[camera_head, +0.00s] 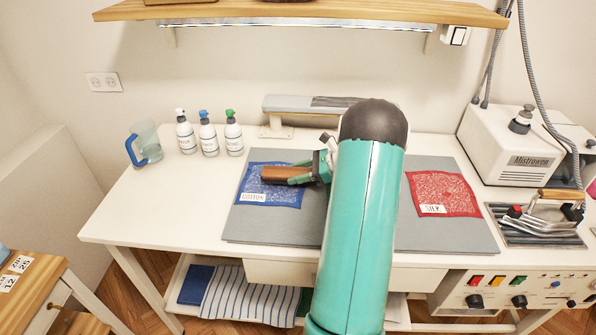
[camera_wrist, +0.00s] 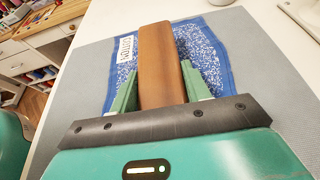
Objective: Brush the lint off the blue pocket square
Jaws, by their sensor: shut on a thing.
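The blue pocket square (camera_head: 285,196) lies flat on the left part of the grey mat, speckled with white lint. A white label reading COTTON (camera_head: 253,198) sits at its near left corner. My gripper (camera_head: 287,177) is shut on a brown wooden brush (camera_head: 276,174), held over the blue square. In the wrist view the brush (camera_wrist: 159,60) points away between the green fingers, and the lint-covered square (camera_wrist: 205,62) shows on both sides of it. The brush's bristles are hidden, and I cannot tell whether it touches the cloth.
A red cloth (camera_head: 450,190) labelled SILK lies on the right of the grey mat (camera_head: 440,236). An iron (camera_head: 548,212) rests on a stand at right, beside a white steam unit (camera_head: 500,140).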

